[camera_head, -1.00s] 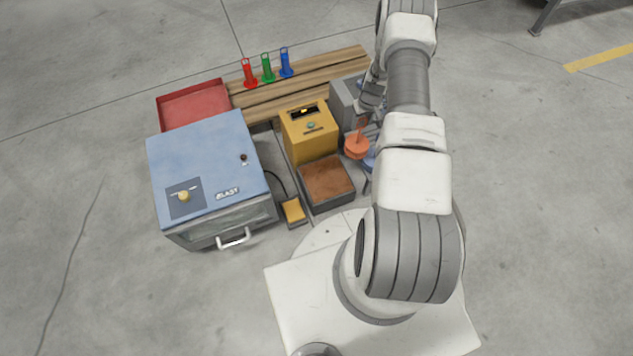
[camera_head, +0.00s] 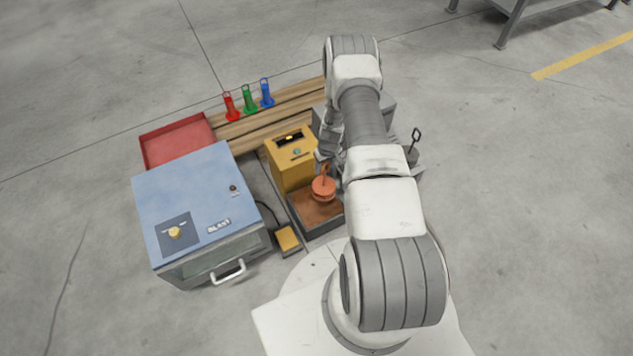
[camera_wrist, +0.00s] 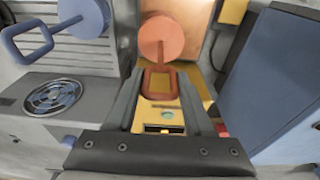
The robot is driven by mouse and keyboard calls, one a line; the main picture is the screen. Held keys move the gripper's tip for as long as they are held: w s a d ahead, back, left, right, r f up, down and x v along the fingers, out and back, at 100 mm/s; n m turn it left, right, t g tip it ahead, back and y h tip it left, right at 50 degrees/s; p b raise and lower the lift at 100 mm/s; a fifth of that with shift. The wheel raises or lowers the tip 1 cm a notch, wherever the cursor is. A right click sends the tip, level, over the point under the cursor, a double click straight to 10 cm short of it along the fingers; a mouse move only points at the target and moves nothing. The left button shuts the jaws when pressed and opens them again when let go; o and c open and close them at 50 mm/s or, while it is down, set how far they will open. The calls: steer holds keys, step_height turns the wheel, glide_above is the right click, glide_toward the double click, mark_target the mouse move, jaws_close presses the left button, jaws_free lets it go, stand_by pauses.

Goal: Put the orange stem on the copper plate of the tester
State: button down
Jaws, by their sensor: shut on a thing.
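The orange stem (camera_head: 323,190), a disc-shaped body with a loop handle, appears over the copper plate (camera_head: 307,212) of the yellow tester (camera_head: 290,165). I cannot tell whether it touches the plate. In the wrist view my gripper (camera_wrist: 160,88) is shut on the loop of the orange stem (camera_wrist: 161,38), its disc beyond the fingertips. The copper plate (camera_wrist: 197,25) shows behind the disc. The tester (camera_wrist: 158,115) shows beneath the fingers, with its small display and green button.
Red, green (camera_head: 249,100) and blue hoods stand on planks behind, beside a red tray (camera_head: 175,142). A blue stem (camera_wrist: 85,14) and round grille (camera_wrist: 53,94) lie left in the wrist view.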

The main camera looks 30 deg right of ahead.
mark_target(317, 189)
steer(key=shift+s+a+f+b, duration=0.1)
steer(key=shift+a+f+b, duration=0.35)
steer(key=shift+f, duration=0.55)
steer(key=shift+a+f+b, duration=0.25)
steer(key=shift+a+f, duration=0.35)
steer(key=shift+f, duration=0.35)
steer(key=shift+s+a+f+b, duration=0.1)
steer(key=shift+a+f+b, duration=0.35)
steer(key=shift+f, duration=0.55)
steer(key=shift+f, duration=0.25)
steer(key=shift+c, duration=1.4)
jaws_free()
steer(key=shift+a+r, duration=0.1)
